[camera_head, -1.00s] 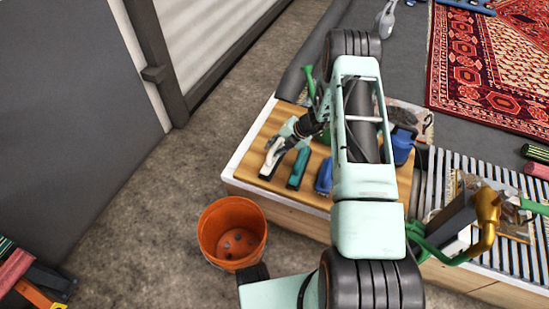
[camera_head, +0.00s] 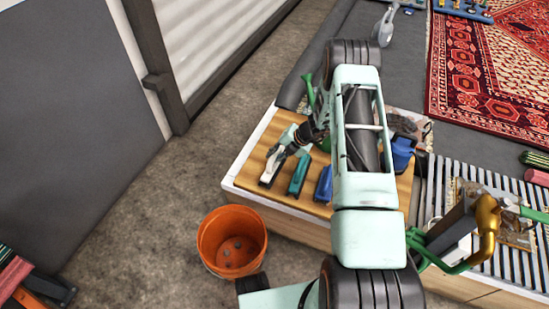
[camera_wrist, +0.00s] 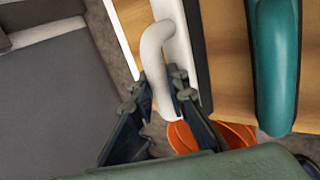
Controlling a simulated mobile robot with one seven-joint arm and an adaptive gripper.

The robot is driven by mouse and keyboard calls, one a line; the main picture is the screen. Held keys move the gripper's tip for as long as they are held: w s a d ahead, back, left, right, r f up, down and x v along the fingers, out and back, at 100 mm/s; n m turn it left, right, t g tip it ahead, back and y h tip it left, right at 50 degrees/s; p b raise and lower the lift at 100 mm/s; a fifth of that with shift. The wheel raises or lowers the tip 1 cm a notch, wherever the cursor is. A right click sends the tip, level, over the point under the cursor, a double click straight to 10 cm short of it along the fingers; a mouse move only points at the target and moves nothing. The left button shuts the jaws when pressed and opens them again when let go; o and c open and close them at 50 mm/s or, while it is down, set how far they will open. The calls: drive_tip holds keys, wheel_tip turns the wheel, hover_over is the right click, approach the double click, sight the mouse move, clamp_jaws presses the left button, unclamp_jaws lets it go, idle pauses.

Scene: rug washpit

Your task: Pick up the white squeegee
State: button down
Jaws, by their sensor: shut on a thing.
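The white squeegee (camera_head: 269,171) is at the left end of the wooden board in the head view, with a dark edge along it. In the wrist view its curved white handle (camera_wrist: 156,62) runs down between the two dark fingers of my gripper (camera_wrist: 166,122). My gripper (camera_head: 287,150) is shut on the handle. The squeegee is at or just above the board; I cannot tell whether it still touches it. My arm hides part of the board.
A teal tool (camera_head: 299,174) lies close to the right of the squeegee, also in the wrist view (camera_wrist: 275,65). A blue tool (camera_head: 324,184) is beyond it. An orange bucket (camera_head: 231,242) stands on the floor in front of the wooden board (camera_head: 247,176).

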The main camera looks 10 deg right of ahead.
drive_tip(key=shift+r, duration=0.55)
wheel_tip(320, 180, up, 3)
drive_tip(key=shift+s+d+f+p, duration=0.1)
drive_tip(key=shift+s+f+p, duration=0.1)
drive_tip(key=shift+p, duration=0.7)
drive_tip(key=s+d+r+p, duration=0.1)
drive_tip(key=s+r, duration=0.3)
drive_tip(key=s, duration=0.2)
drive_tip(key=s+d+r+p, duration=0.1)
drive_tip(key=s+r+p, duration=0.1)
drive_tip(key=s+r, duration=0.3)
drive_tip(key=shift+s+d, duration=0.2)
drive_tip(key=shift+s, duration=1)
drive_tip(key=c, duration=2.6)
unclamp_jaws()
clamp_jaws()
drive_tip(key=shift+a, duration=0.1)
